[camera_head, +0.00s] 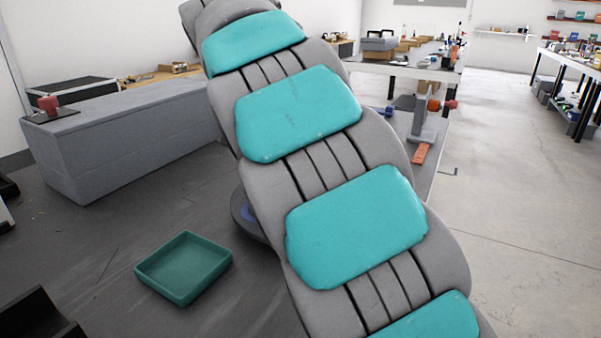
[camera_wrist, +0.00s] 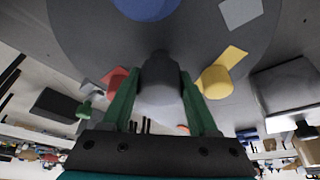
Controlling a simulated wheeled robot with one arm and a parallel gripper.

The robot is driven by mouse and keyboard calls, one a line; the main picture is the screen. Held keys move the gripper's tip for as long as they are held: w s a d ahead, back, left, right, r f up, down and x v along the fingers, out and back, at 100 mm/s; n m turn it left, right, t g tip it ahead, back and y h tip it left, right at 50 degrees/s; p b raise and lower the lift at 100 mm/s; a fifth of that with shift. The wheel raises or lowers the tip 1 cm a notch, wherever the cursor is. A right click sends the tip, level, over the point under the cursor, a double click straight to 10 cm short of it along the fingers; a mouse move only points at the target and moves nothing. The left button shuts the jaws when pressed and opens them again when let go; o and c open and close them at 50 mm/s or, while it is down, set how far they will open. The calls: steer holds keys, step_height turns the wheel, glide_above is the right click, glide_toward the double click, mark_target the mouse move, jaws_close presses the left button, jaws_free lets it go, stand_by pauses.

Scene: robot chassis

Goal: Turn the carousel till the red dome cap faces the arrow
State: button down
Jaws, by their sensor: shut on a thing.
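The carousel is a dark grey disc (camera_wrist: 95,35) with a blue centre (camera_wrist: 147,5), filling the top of the wrist view. In the head view only its left edge (camera_head: 240,212) shows beside my arm. My gripper (camera_wrist: 160,82) is shut, its green fingers on both sides of a grey upright post (camera_wrist: 160,80) at the disc's near part. A red cap (camera_wrist: 117,80) stands left of the post, partly behind the left finger; its top shape is unclear. A yellow cylinder (camera_wrist: 216,81) stands right of it. I cannot make out the arrow with certainty.
A teal tray (camera_head: 185,268) lies on the dark table left of my arm. A long grey box (camera_head: 125,135) stands behind it, with a small red object (camera_head: 48,104) at its left end. An orange flat piece (camera_head: 421,153) lies right of my arm. My arm hides the middle.

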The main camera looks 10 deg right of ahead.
stand_by(0.5)
steer(key=shift+c, duration=0.8)
jaws_free()
